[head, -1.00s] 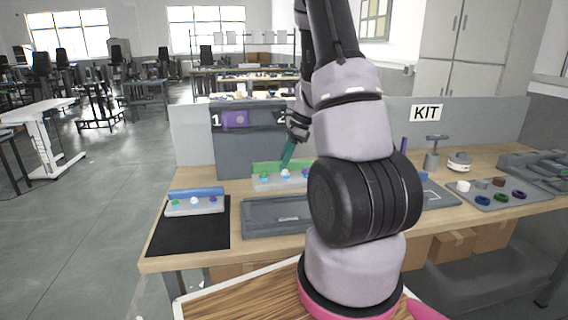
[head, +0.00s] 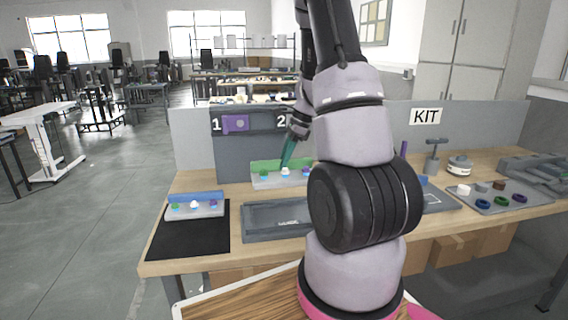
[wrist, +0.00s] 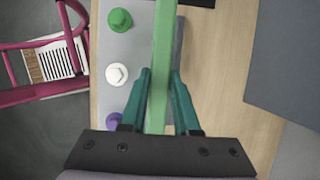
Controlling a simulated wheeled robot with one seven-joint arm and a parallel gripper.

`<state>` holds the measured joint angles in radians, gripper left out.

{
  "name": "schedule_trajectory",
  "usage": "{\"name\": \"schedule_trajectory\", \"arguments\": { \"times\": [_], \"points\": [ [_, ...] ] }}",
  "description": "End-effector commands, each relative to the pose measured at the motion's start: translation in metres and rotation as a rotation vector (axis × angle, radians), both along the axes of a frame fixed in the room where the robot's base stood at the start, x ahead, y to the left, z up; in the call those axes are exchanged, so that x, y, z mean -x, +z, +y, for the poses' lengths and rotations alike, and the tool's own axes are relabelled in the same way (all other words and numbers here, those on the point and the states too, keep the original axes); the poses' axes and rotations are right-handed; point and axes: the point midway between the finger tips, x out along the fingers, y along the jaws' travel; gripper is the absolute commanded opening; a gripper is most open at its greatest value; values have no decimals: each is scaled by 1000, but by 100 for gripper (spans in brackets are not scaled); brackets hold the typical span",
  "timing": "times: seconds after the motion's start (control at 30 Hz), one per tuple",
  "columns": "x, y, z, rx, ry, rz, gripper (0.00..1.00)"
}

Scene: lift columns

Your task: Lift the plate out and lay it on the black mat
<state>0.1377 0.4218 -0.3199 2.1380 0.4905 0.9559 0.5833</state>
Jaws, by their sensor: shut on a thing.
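My gripper (wrist: 157,85) is shut on the green bar (wrist: 163,50) of a light grey plate (wrist: 137,50). Green, white and purple knobs stand on this plate beside the bar. In the head view the gripper's teal fingers (head: 288,153) reach down to the green bar, and the plate (head: 283,180) is in front of the grey panel. I cannot tell whether its underside touches the bench. The black mat (head: 185,240) lies at the bench's left end. A similar grey plate with a blue bar (head: 196,197) lies on the mat's back part.
A dark grey tray (head: 270,225) lies right of the mat, partly hidden by my arm. A grey panel marked 1 and 2 (head: 240,150) stands behind. A board with coloured rings (head: 500,196) is at the right. The mat's front part is clear.

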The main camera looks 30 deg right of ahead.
Motion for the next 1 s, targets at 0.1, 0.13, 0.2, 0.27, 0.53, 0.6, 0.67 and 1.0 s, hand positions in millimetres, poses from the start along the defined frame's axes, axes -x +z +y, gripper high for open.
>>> {"name": "schedule_trajectory", "arguments": {
  "times": [0.1, 0.13, 0.2, 0.27, 0.53, 0.6, 0.67, 1.0],
  "points": [
    [0, 6, 0, 2, 0, -2, 0],
    [0, 8, 0, 2, 0, -2, 0],
    [0, 11, 0, 1, -1, -2, 0],
    [0, 14, 0, 0, -2, -1, 0],
    [0, 27, 0, 1, -1, -2, 0],
    [0, 30, 0, 1, -1, -2, 0],
    [0, 33, 0, 1, 0, -2, 0],
    [0, 46, 0, 0, 0, -1, 0]
  ]
}}
